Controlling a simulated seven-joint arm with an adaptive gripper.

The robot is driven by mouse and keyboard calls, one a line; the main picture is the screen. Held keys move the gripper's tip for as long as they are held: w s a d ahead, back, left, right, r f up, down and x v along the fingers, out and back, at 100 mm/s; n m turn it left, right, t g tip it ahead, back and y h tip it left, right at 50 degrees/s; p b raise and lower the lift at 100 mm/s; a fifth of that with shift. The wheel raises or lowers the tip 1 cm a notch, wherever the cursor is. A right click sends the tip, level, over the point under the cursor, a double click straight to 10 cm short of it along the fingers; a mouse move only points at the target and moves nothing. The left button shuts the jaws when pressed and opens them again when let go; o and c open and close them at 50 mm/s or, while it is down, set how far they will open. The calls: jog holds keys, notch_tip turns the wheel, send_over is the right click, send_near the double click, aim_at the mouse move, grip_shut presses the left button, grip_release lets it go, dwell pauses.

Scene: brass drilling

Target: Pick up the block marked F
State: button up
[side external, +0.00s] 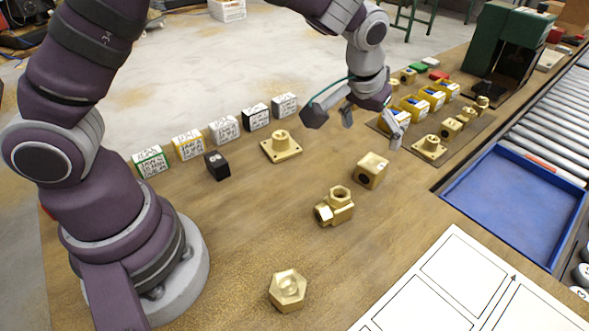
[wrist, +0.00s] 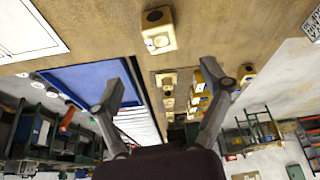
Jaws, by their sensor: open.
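Several lettered blocks stand in a row at the left of the bench in the side view: a green-edged block (side external: 151,161), a yellow-edged block (side external: 187,145), a pale block (side external: 224,129), a black-edged block (side external: 256,117) and a grey block (side external: 285,105). Their writing is too small to read, so I cannot tell which is marked F. A small black cube (side external: 217,166) with a pale mark stands in front of them. My gripper (side external: 372,133) is open and empty above the bench, right of the row. Its spread fingers also show in the wrist view (wrist: 165,70).
A flanged brass part (side external: 281,147), a brass cube (side external: 371,170), a brass fitting (side external: 335,207) and a hex brass piece (side external: 287,290) lie on the bench. Yellow bins (side external: 415,106) and more brass parts stand right. A blue tray (side external: 515,200) borders the rollers.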

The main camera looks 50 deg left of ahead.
aim_at(373, 162)
jog(key=x, duration=1.1)
jog(key=shift+r, duration=0.15)
jog(key=c, duration=1.3)
